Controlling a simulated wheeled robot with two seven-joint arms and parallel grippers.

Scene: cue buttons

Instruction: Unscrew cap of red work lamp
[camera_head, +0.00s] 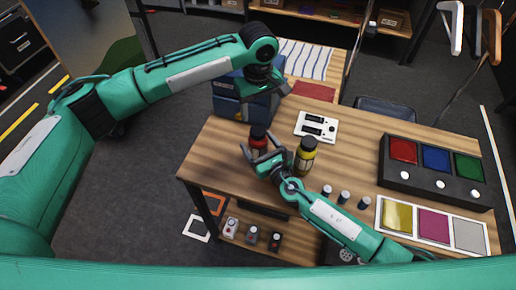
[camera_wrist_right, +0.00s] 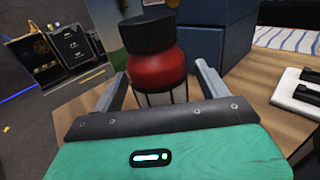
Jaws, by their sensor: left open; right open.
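The red work lamp (camera_head: 258,145) stands upright near the left end of the wooden table, with its black cap (camera_head: 258,130) on top. In the right wrist view the red body (camera_wrist_right: 157,72) and the wide black cap (camera_wrist_right: 147,34) show clearly. My right gripper (camera_head: 260,154) is open, its fingers (camera_wrist_right: 160,85) on either side of the red body, with gaps visible. My left gripper (camera_head: 259,112) is open above the cap, fingers pointing down. Whether its fingertips touch the cap cannot be told.
A yellow lamp (camera_head: 305,156) stands just right of my right gripper. A blue box (camera_head: 226,103) is behind the red lamp. A white panel (camera_head: 316,127), a dark button box (camera_head: 436,172) and small jars (camera_head: 344,197) occupy the table. The front left tabletop (camera_head: 212,160) is clear.

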